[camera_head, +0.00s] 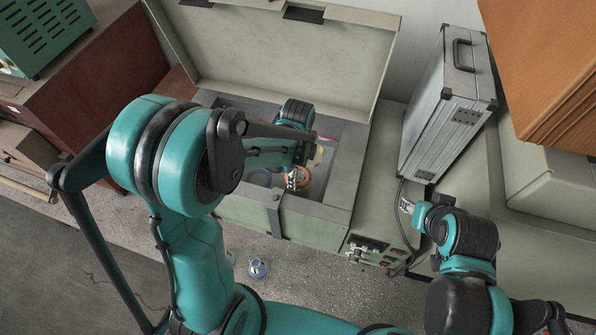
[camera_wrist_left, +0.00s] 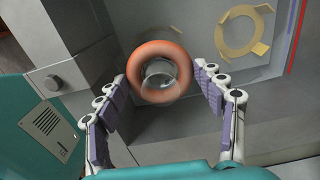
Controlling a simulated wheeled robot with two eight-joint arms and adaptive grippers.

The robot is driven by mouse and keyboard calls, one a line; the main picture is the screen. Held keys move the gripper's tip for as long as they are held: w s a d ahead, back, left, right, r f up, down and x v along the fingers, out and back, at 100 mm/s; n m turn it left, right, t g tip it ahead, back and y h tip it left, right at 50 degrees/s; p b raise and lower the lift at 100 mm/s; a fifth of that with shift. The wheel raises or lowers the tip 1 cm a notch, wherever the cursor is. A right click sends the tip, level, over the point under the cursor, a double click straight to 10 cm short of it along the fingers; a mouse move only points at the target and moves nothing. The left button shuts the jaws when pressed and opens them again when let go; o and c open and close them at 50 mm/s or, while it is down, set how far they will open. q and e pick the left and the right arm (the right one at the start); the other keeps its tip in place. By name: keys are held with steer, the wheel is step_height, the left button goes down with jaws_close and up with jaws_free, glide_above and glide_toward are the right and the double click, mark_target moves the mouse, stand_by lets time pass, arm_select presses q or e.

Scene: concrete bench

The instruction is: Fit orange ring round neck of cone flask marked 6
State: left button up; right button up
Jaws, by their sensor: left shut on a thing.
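The orange ring (camera_wrist_left: 137,68) lies between the fingertips of my left gripper (camera_wrist_left: 160,84) in the wrist view. The gripper is shut on the ring. Clear glass (camera_wrist_left: 160,76), which looks like part of a flask, shows through the ring's hole. I cannot tell whether the ring is around the neck or above it, and no number is readable. In the head view the orange ring (camera_head: 303,178) is inside the open box, by my left gripper (camera_head: 297,178). My right gripper (camera_head: 406,206) is by the silver case; its opening is unclear.
The grey-green box (camera_head: 245,212) has its lid (camera_head: 290,55) raised behind. Yellow tape circles (camera_wrist_left: 243,31) mark its inside. A silver case (camera_head: 440,105) stands to the right. A small blue-and-white object (camera_head: 258,269) is below the box front on the speckled surface.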

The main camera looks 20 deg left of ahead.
arm_select(q)
steer(key=shift+f+b, duration=0.4)
steer(key=shift+f, duration=0.1)
steer(key=o, duration=1.4)
steer(key=shift+o, duration=0.8)
steer(key=shift+r, duration=0.1)
steer(key=shift+r+p, duration=2.9)
steer(key=shift+r, duration=1.2)
